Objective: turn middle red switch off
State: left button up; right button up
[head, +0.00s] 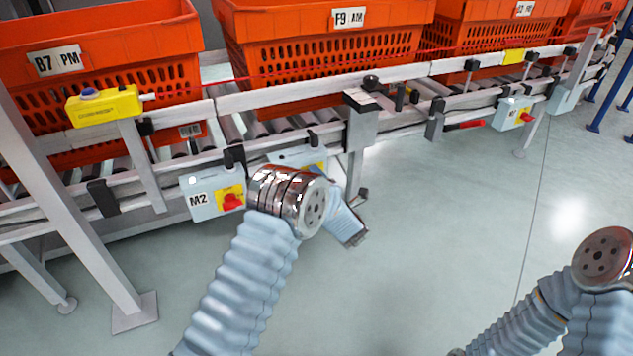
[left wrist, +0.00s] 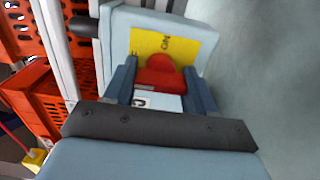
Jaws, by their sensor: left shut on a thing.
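A red switch (left wrist: 162,78) sits on a yellow plate (left wrist: 148,42) on a grey-blue box (left wrist: 203,45) in the left wrist view. My left gripper (left wrist: 161,84) has one finger on each side of the switch and is shut on it. In the head view the middle box (head: 297,156) is partly covered by my left wrist, which hides its switch and my fingertips. The box marked M2 (head: 203,205), with its own red switch (head: 232,202), is to its left. Another switch box (head: 510,112) with a red switch (head: 526,117) is far right. My right gripper is out of view.
Orange totes (head: 330,50) stand on the roller conveyor (head: 285,98) above the boxes. A yellow unit (head: 103,105) and a slanted metal post (head: 75,195) are at the left. A red handle (head: 466,125) sticks out under the rail. The floor (head: 440,230) in front is clear.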

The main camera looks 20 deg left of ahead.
pick_arm(q)
jog(key=o, duration=1)
jog(key=shift+o, duration=0.2)
jog(key=shift+s, duration=0.1)
jog(key=p+v, duration=0.1)
jog(key=v, duration=1.2)
jog(key=shift+s+d, duration=0.25)
